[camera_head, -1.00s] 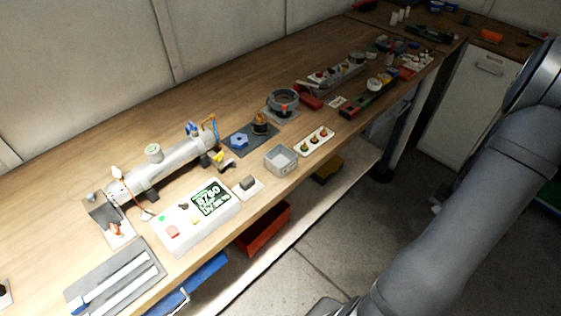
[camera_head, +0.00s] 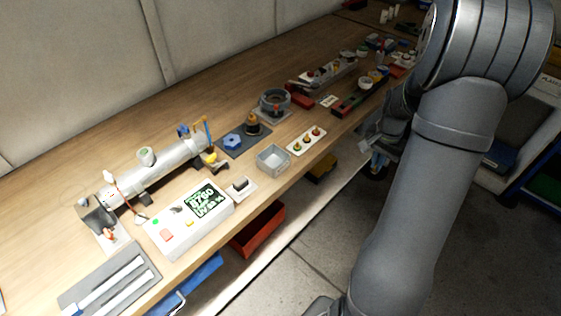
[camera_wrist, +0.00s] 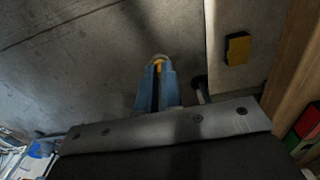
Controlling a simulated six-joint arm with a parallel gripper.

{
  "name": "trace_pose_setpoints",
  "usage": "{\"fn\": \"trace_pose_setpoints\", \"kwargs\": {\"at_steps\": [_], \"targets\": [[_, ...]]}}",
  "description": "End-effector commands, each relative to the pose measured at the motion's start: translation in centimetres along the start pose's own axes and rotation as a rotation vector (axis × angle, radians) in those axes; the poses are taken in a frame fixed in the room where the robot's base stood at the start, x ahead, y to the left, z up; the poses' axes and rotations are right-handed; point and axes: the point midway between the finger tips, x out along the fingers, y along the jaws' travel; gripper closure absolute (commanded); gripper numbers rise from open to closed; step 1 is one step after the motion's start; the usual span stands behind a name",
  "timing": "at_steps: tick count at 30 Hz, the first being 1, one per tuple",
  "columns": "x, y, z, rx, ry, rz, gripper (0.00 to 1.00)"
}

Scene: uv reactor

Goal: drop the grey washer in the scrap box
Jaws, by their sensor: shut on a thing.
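My gripper (camera_head: 378,163) hangs beyond the bench's front edge, right of the small trays, with its blue fingers pointing down. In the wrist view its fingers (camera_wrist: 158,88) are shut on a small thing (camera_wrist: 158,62). Only an orange-yellow edge of that thing shows at the tips, so I cannot tell whether it is the grey washer. No separate grey washer can be made out elsewhere. No box is readably marked as scrap. An open grey box (camera_head: 272,172) stands at the bench's front edge, and a red bin (camera_head: 259,229) sits below it.
A yellow bin (camera_head: 322,168) is on the lower shelf, also in the wrist view (camera_wrist: 237,48). A white tray (camera_head: 306,140) with small coloured parts lies beside the grey box. The reactor tube (camera_head: 160,172) and white control box (camera_head: 190,221) stand to the left. Open floor lies below my gripper.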

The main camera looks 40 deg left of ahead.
Motion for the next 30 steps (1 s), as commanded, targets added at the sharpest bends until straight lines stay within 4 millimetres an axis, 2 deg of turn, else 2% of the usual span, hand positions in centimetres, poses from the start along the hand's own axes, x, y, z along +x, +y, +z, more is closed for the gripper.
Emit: {"fn": "trace_pose_setpoints", "kwargs": {"at_steps": [1,6,11,15,21,24,30], "targets": [[-1.1,-2.0,1.0,-0.01,0.003,-0.002,1.0],[-4.2,-7.3,4.7,-0.01,0.003,-0.002,1.0],[-7.3,-11.7,8.8,-0.01,0.004,-0.003,1.0],[-9.8,-14.9,13.0,-0.009,0.002,-0.003,1.0],[-12.8,-17.8,18.3,-0.007,0.001,-0.002,1.0],[-13.8,-18.6,20.0,-0.004,0.001,-0.001,1.0],[-14.3,-19.2,21.6,0.0,0.0,0.0,1.0]]}}
